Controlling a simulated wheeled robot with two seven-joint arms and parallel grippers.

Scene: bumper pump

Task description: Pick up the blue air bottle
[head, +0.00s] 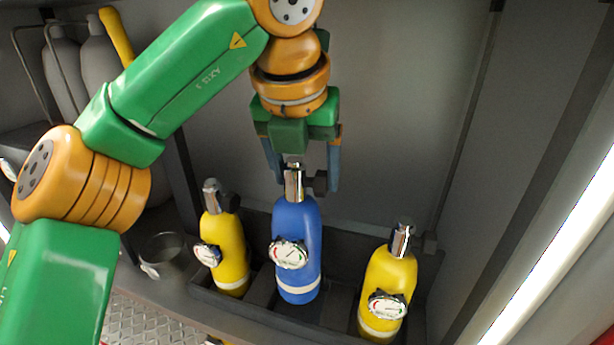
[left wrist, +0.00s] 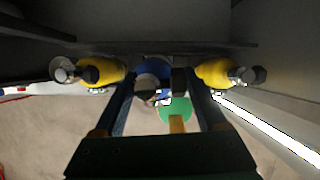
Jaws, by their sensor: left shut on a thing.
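The blue air bottle (head: 298,238) is upright in the head view, between two yellow bottles, with a round gauge on its front. Its top sits higher than theirs. Whether its base touches the rack (head: 262,290) is unclear. My left gripper (head: 307,186) points down from above, shut on the metal valve at the bottle's top. In the left wrist view, the blue bottle (left wrist: 153,70) shows between the fingers of the left gripper (left wrist: 160,80), partly hidden by its valve. My right gripper is not in view.
One yellow bottle (head: 231,255) stands close on the left, another yellow bottle (head: 387,280) on the right. A grey round container (head: 163,252) is left of the rack. Grey cylinders (head: 100,65) stand at the upper left. A wall closes off the back.

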